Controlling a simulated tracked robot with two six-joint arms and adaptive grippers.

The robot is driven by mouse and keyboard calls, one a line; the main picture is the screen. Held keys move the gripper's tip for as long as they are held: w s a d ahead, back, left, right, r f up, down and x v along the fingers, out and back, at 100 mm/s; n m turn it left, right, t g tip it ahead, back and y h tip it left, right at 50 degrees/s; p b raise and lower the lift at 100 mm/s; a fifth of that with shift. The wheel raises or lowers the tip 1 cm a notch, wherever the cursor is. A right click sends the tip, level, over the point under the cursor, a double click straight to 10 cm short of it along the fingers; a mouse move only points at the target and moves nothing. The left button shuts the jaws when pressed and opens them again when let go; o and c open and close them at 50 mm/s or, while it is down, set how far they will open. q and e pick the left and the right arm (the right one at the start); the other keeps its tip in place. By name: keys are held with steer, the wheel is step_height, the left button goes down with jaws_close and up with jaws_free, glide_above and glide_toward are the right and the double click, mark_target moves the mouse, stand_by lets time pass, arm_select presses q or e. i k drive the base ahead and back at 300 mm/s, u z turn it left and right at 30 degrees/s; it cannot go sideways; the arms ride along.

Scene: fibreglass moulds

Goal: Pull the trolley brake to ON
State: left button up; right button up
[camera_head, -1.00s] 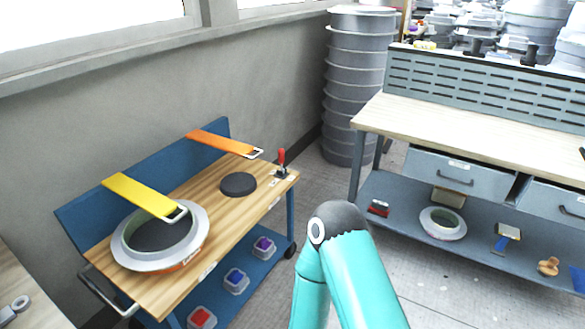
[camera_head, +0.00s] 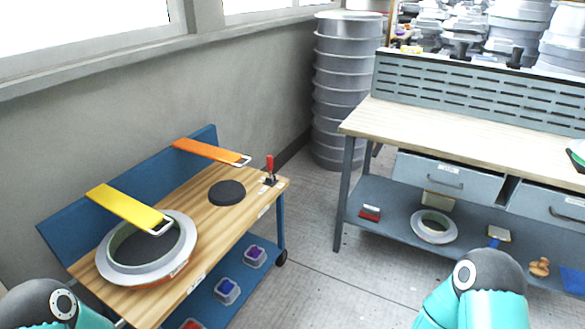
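The trolley (camera_head: 190,232) has a wooden top and a blue frame, and stands at the left against the wall. A small lever with a red handle (camera_head: 270,164), apparently the brake, stands roughly upright on a dark base at the top's far right corner. A small label lies beside it, too small to read. My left arm shows only as a teal and dark grey joint at the bottom left. My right arm shows likewise at the bottom right. Both grippers are out of view, and neither visible arm part is near the lever.
On the trolley are a ring mould (camera_head: 147,247), a black disc (camera_head: 227,192), a yellow strap (camera_head: 128,208) and an orange strap (camera_head: 208,151). A workbench (camera_head: 450,125) with drawers stands at the right. Stacked grey tubs (camera_head: 340,90) stand behind. The floor between trolley and bench is clear.

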mark_target(269, 159)
steer(key=z, duration=0.15)
steer(key=i, duration=1.9)
steer(key=z, duration=0.25)
